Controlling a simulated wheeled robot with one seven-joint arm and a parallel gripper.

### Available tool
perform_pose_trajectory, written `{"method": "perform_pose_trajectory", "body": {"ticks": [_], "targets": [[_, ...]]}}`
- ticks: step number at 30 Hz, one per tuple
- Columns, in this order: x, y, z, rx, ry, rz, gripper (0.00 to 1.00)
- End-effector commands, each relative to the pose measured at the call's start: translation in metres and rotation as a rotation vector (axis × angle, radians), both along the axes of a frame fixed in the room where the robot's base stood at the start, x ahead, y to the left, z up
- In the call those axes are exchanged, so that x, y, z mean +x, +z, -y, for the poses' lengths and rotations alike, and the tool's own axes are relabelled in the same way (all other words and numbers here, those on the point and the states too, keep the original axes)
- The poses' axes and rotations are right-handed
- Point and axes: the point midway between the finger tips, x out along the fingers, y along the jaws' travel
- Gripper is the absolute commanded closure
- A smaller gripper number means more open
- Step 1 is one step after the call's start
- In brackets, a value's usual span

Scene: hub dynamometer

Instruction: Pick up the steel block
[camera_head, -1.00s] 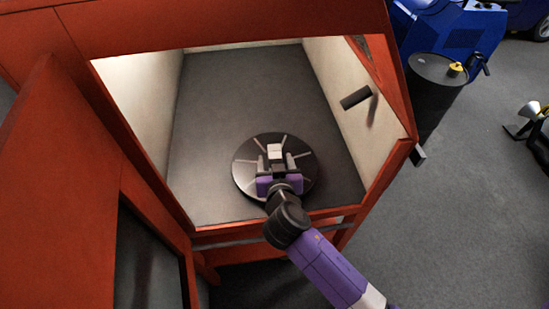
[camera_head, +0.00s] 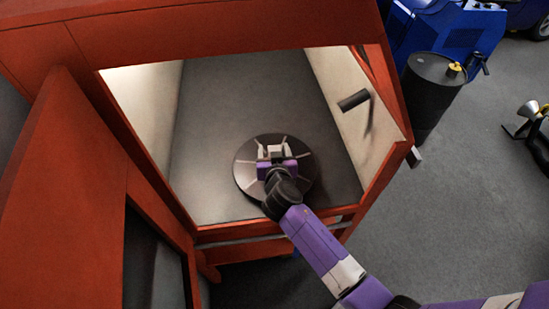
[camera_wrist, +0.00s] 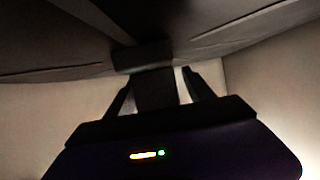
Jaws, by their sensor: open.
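The steel block (camera_head: 275,151) is a small pale block on the round dark turntable (camera_head: 246,181), inside the open red cabinet. My gripper (camera_head: 275,149) is open, low over the turntable, with its purple palm on the near side of the block. In the head view its fingers stand to the left and right of the block. The palm hides the block's lower part. In the dark wrist view my gripper (camera_wrist: 160,80) shows as a silhouette with a dark blocky shape between its fingers; I cannot tell contact there.
The red cabinet (camera_head: 230,25) surrounds the turntable, with its door (camera_head: 65,180) open at left. A dark handle-like bar (camera_head: 353,100) juts from the right inner wall. The grey cabinet floor is clear behind the turntable. A black drum (camera_head: 432,95) stands outside at right.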

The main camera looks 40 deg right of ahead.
Motion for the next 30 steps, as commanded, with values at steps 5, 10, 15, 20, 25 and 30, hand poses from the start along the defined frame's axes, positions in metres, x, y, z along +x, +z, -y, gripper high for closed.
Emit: {"method": "perform_pose_trajectory", "body": {"ticks": [5,10,15,20,25,30], "targets": [[-0.0002,0.0001,-0.0002,0.0,0.0,0.0,0.62],[-0.0002,0.0002,-0.0003,0.0,0.0,0.0,0.95],[-0.0003,0.0002,-0.0004,0.0,0.0,0.0,1.0],[-0.0003,0.0001,-0.0004,0.0,0.0,0.0,1.0],[-0.0003,0.0002,-0.0004,0.0,0.0,0.0,1.0],[-0.0002,0.0002,-0.0004,0.0,0.0,0.0,1.0]]}}
